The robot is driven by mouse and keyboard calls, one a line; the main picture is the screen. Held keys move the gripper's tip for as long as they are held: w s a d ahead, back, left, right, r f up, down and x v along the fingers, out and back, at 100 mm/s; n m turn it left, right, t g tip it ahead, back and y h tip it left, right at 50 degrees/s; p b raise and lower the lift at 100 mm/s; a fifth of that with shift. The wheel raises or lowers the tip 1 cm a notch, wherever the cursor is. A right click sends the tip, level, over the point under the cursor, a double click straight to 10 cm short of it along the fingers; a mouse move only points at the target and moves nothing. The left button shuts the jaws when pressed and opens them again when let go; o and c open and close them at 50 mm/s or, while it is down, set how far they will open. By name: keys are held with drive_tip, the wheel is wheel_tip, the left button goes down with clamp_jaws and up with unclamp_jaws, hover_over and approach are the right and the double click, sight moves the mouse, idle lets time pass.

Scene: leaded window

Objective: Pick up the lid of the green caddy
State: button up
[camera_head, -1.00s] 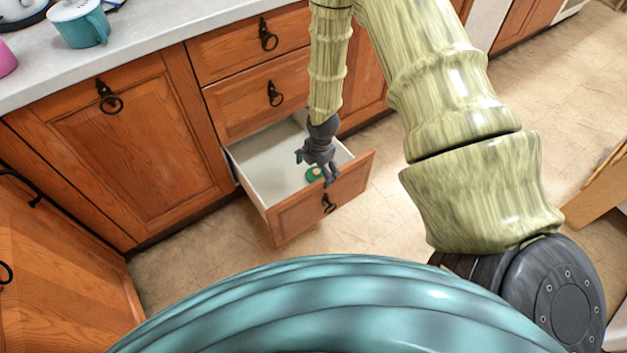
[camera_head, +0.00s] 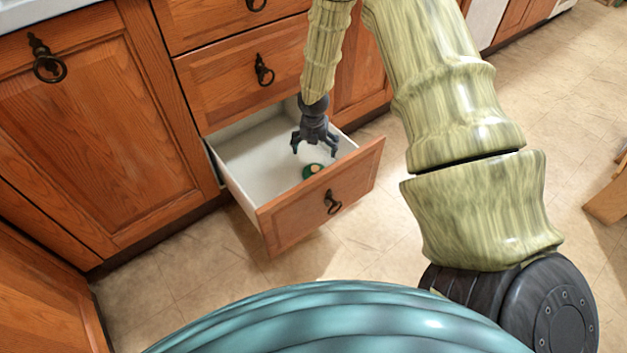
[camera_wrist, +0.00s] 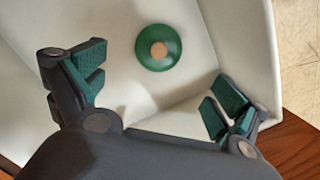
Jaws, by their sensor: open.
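A round green lid with a pale tan knob lies in the open drawer. The lid (camera_head: 313,170) is near the drawer's front in the head view. In the wrist view the lid (camera_wrist: 159,48) lies beyond the fingertips, between the lines of the two fingers. My gripper (camera_head: 315,148) is open and empty, above the drawer and just behind the lid in the head view. In the wrist view my gripper's fingers (camera_wrist: 165,85) are spread wide and do not touch the lid. The green caddy itself is not in view.
The white-lined drawer (camera_head: 243,165) is pulled out, its wooden front (camera_head: 300,215) facing the floor area. Its walls stand close around my gripper. Closed cabinets (camera_head: 95,120) are at the left. Bare tiled floor (camera_head: 200,265) lies in front.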

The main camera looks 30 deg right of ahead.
sight(315, 168)
drive_tip(key=shift+w+d+f+b, duration=0.15)
drive_tip(key=shift+f+b, duration=0.35)
drive_tip(key=shift+f, duration=0.65)
drive_tip(key=shift+w+d+f+b, duration=0.15)
drive_tip(key=shift+f+b, duration=0.35)
drive_tip(key=shift+f, duration=0.7)
drive_tip(key=shift+w+f+b, duration=0.15)
drive_tip(key=shift+f+b, duration=0.35)
drive_tip(key=shift+f, duration=0.65)
drive_tip(key=shift+w+d+f+b, duration=0.1)
drive_tip(key=shift+f+b, duration=0.75)
drive_tip(key=shift+f, duration=0.45)
drive_tip(key=shift+d+f+b, duration=0.1)
drive_tip(key=shift+f+b, duration=0.7)
drive_tip(key=shift+f, duration=0.45)
drive_tip(key=c, duration=1.3)
